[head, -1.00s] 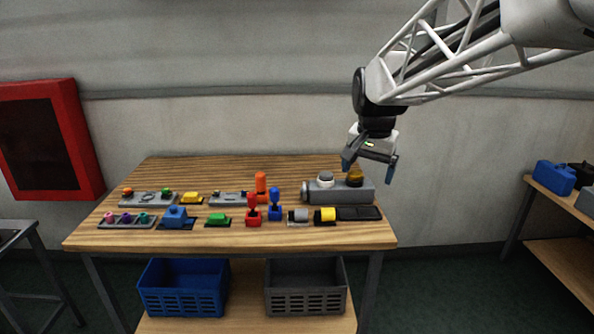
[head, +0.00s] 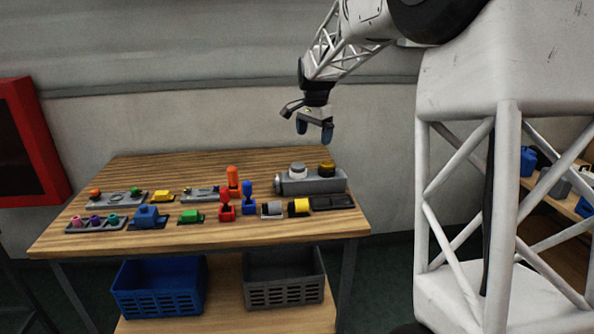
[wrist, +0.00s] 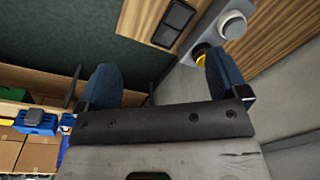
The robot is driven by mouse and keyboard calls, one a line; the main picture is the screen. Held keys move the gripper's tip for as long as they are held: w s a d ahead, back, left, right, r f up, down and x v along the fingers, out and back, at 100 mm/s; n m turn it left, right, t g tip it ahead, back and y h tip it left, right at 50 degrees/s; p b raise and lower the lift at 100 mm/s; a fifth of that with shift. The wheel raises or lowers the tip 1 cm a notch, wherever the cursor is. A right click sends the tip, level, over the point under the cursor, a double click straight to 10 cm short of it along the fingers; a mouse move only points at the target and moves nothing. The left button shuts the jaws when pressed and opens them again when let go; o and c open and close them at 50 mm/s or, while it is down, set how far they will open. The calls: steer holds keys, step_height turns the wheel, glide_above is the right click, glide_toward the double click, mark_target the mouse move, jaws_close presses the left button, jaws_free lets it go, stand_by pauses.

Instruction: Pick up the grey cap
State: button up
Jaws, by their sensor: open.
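The grey cap (head: 298,169) is a round light-grey knob standing upright on the grey tank (head: 312,186) at the back right of the wooden table. An amber cap (head: 327,167) stands beside it to the right on the same tank. My gripper (head: 314,132) is open and empty in the air above the tank, clear of both caps, its blue fingers pointing down. In the wrist view the grey cap (wrist: 232,26) shows beyond the right finger. That finger hides most of the amber cap (wrist: 201,57).
Several coloured fittings stand on the table, including a red one (head: 227,208), a blue one (head: 248,200) and a yellow roller (head: 300,207). A black tray (head: 333,202) lies in front of the tank. Blue (head: 158,292) and grey (head: 284,283) crates are below.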

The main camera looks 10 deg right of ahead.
steer(key=w+f+m, duration=0.3)
steer(key=w+f, duration=0.3)
steer(key=w, duration=0.7)
steer(key=m+g, duration=0.1)
steer(key=m, duration=0.1)
glide_above(298, 165)
step_height(298, 165, down, 8)
steer(key=shift+f, duration=0.35)
steer(key=shift+f, duration=1.3)
steer(key=shift+f, duration=0.1)
steer(key=shift+f, duration=2.5)
steer(key=shift+s, duration=0.1)
